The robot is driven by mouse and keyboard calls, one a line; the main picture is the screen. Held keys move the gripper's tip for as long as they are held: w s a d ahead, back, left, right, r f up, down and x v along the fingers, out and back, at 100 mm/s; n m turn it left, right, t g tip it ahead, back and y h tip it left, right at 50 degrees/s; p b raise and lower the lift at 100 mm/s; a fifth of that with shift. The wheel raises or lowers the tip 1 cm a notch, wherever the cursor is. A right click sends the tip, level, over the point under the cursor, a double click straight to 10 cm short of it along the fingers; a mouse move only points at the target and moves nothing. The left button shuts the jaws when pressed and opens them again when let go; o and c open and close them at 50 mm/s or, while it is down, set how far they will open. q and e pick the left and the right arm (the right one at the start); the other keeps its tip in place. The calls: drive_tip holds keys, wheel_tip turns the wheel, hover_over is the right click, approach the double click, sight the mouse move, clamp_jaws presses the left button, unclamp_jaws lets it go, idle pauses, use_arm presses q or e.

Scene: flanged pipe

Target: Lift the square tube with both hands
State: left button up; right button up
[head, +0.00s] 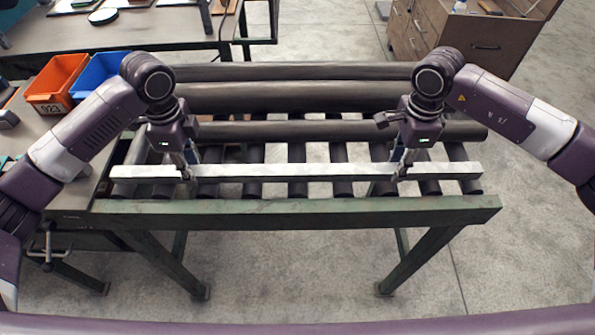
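The square tube (290,172) is a long, light grey bar lying left to right over the dark rollers near the front of a green-framed roller stand. My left gripper (188,172) points down at the tube's left part, with a finger showing in front of it. My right gripper (399,172) points down at the tube's right part in the same way. The fingers are small and partly hidden by the tube, so I cannot tell whether they are closed on it. The tube looks level; any gap to the rollers is not clear.
Several dark round pipes (290,96) lie behind the tube on the stand (300,212). A workbench at left carries an orange bin (55,80) and a blue bin (98,72). A brown cabinet (470,40) stands at back right. The floor to the right is clear.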

use_arm(q)
clamp_jaws()
use_arm(e)
clamp_jaws()
use_arm(q)
drive_tip(key=shift+w+r, duration=0.1)
drive_tip(key=shift+r, duration=0.05)
use_arm(e)
drive_tip(key=shift+w+r, duration=0.1)
drive_tip(key=shift+r, duration=0.05)
